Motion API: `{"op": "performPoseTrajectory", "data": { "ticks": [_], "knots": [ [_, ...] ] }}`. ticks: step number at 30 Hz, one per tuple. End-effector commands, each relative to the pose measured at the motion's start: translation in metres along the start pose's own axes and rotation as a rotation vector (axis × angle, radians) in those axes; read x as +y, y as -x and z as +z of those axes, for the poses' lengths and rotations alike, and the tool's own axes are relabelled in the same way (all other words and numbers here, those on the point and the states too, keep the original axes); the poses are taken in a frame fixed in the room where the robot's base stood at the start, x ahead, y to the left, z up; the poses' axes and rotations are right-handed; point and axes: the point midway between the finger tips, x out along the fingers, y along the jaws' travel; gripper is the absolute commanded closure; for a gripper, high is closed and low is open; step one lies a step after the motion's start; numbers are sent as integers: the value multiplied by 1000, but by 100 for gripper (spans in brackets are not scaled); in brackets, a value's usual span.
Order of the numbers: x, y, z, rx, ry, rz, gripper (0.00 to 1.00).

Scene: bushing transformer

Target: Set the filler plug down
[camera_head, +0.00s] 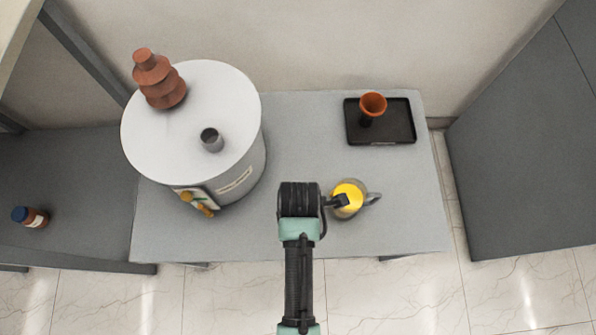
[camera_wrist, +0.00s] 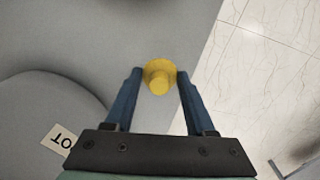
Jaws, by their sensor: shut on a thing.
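The yellow filler plug (camera_wrist: 159,78) shows in the wrist view between the two blue-tipped fingers of my gripper (camera_wrist: 160,73). My gripper is shut on it. Its wide round flange and smaller round end face the camera. Grey tabletop (camera_wrist: 130,25) lies behind it; I cannot tell whether the plug touches it.
A black tray (camera_head: 405,136) with an orange funnel (camera_head: 373,104) lies at the back right. A brown ribbed bushing (camera_head: 152,70) rises from the tank. The table's front edge is close by.

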Motion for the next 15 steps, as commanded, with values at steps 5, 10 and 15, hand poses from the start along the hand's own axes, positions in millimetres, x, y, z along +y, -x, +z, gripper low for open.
{"op": "performPoseTrajectory", "data": {
  "ticks": [5,10,15],
  "knots": [
    [-1,-24,0,0,0,-1,98],
    [0,-36,0,0,0,1,98],
    [0,-35,0,0,0,1,98]
  ]
}}
